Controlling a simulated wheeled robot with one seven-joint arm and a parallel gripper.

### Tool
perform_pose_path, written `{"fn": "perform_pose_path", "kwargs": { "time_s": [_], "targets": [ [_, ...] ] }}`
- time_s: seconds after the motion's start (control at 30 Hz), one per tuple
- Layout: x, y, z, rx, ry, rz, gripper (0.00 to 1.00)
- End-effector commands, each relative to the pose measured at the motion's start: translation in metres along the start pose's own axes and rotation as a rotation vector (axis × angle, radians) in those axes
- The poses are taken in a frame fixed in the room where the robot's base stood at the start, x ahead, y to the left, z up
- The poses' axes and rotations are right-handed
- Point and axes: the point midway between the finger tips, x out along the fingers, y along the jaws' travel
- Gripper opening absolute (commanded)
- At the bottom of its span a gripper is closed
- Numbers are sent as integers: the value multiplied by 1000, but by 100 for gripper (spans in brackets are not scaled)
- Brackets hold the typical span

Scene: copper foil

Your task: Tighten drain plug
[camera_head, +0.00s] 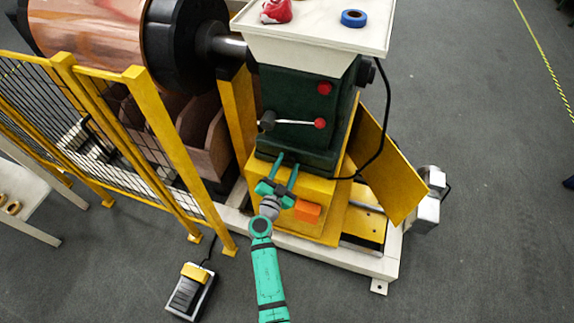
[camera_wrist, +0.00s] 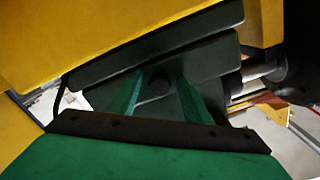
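A dark, round knob-like part, likely the drain plug (camera_wrist: 160,87), shows in the wrist view on the dark green housing (camera_wrist: 205,65). It appears in line with the gap between my two fingers, with space on both sides. Its distance from the fingertips is hard to judge. In the head view I cannot make the plug out. My teal gripper (camera_head: 287,161) is open and empty, its fingertips at the lower front of the dark green housing (camera_head: 290,100), above the yellow base. The fingers also show in the wrist view (camera_wrist: 160,80).
A red-knobbed lever (camera_head: 320,123) sticks out above my gripper. A yellow mesh fence (camera_head: 165,130) and copper roll (camera_head: 90,30) stand left. A foot pedal (camera_head: 190,291) lies on the floor.

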Motion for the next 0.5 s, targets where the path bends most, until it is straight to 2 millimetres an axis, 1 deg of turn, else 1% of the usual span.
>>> {"fn": "perform_pose_path", "kwargs": {
  "time_s": [0.17, 0.27, 0.37, 0.5],
  "targets": [
    [0, -1, 0, 0, 1, -1, 45],
    [-4, -1, 0, -1, 1, -2, 45],
    [-15, 0, 1, -1, -1, -1, 45],
    [-40, -1, 1, -1, -2, -3, 45]
  ]
}}
